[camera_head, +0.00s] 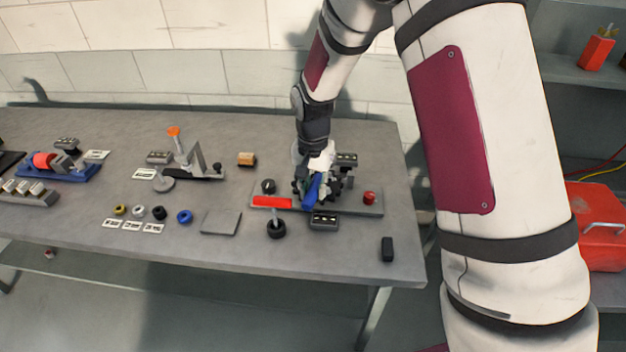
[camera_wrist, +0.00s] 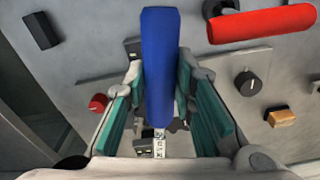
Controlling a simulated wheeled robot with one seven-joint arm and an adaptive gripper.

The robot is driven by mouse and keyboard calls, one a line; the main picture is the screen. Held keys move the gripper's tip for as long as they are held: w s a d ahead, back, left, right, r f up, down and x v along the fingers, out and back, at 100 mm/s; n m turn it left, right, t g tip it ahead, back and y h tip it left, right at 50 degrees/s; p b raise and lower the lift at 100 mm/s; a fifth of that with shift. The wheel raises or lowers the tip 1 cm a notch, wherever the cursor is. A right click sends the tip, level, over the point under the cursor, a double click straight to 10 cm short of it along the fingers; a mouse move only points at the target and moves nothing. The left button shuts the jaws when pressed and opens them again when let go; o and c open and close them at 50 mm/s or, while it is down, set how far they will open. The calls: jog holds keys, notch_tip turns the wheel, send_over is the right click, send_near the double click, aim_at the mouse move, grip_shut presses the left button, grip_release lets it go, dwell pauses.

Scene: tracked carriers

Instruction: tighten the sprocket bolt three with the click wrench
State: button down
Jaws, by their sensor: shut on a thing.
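My gripper (camera_head: 317,172) is over the plate fixture (camera_head: 368,203) at the right part of the bench. In the wrist view my gripper (camera_wrist: 160,75) is shut on a blue-handled tool, which looks like the click wrench (camera_wrist: 160,45). Its blue handle (camera_head: 311,191) also shows in the head view. A small marked scale shows at its lower end in the wrist view. The sprocket is mostly hidden behind my gripper and the tool. Bolt three cannot be made out, nor whether the tool touches it.
A red handle (camera_head: 272,202) lies by the fixture's left side, near a black knob (camera_head: 276,228). A red knob (camera_head: 369,197) sits on the plate's right. A black block (camera_head: 387,249) lies near the front corner.

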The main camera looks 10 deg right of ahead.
jog(key=d+n+p, duration=0.1)
jog(key=d+n, duration=1)
jog(key=d, duration=0.4)
jog(key=shift+s+f, duration=0.2)
jog(key=shift+f, duration=0.2)
jog(key=shift+a+f, duration=0.1)
jog(key=shift+f, duration=1.5)
dwell(2.7)
dwell(0.5)
jog(key=c, duration=1.9)
grip_release()
jog(key=shift+c, duration=0.2)
grip_shut()
